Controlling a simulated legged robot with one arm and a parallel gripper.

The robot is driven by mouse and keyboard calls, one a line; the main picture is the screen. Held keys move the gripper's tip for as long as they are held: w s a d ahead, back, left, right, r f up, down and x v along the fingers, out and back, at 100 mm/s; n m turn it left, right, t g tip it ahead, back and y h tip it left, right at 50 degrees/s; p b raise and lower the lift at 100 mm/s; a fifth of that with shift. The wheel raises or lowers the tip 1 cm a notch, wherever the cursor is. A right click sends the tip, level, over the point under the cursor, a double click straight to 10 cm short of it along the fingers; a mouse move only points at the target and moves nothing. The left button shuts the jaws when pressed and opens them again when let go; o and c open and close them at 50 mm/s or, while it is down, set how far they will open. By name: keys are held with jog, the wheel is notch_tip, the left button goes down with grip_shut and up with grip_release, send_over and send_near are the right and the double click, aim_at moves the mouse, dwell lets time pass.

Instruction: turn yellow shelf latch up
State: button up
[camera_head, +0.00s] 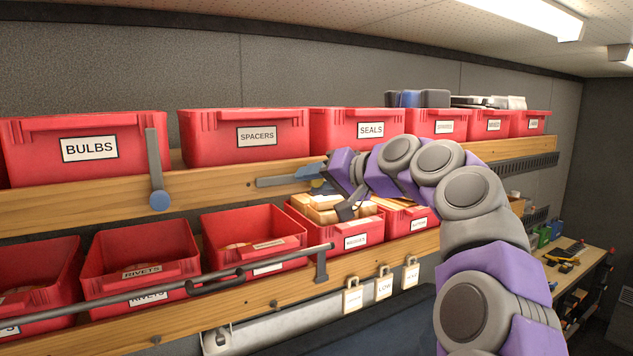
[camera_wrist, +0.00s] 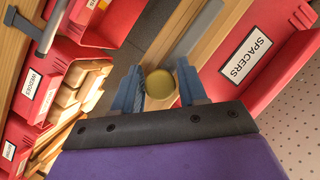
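The yellow latch's round pivot disc (camera_wrist: 161,86) shows in the wrist view between my two blue fingertips. Its grey bar (camera_wrist: 201,42) runs from the disc along the wooden rail. In the head view the grey bar (camera_head: 282,181) lies roughly level on the upper rail, pointing left, and the yellow disc is hidden behind my gripper. My gripper (camera_head: 322,180) is at the right end of this bar; in the wrist view my gripper (camera_wrist: 158,84) has its fingers apart, either side of the disc. Whether they touch it, I cannot tell.
A blue-pivot latch (camera_head: 158,200) stands upright at left. Red bins, including the spacers bin (camera_head: 213,150), line the upper shelf close above the rail. More red bins (camera_head: 285,226) sit below, behind a grey bar (camera_head: 140,295). Padlock-like tags (camera_head: 352,298) hang lower.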

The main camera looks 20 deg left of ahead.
jog(key=shift+f, duration=0.15)
grip_shut()
jog(key=shift+d+m, duration=0.1)
jog(key=shift+m, duration=0.2)
jog(key=m+y+p, duration=0.1)
jog(key=m+p, duration=0.1)
jog(key=shift+m+g+y, duration=0.3)
jog(key=shift+m+y, duration=0.1)
jog(key=m+y, duration=0.2)
jog(key=m, duration=0.2)
jog(key=shift+s+p, duration=0.1)
jog(key=shift+p, duration=0.2)
jog(key=m+y, duration=0.1)
jog(key=m, duration=0.1)
jog(key=shift+m+t, duration=0.3)
jog(key=shift+t, duration=0.1)
jog(key=m+t+y+b, duration=0.1)
jog(key=m+t, duration=0.1)
jog(key=m, duration=0.2)
jog(key=shift+m, duration=0.4)
jog(key=shift+r+m+t+b, duration=0.2)
jog(key=shift+m+t+b, duration=0.35)
jog(key=shift+m, duration=0.75)
jog(key=shift+r, duration=0.1)
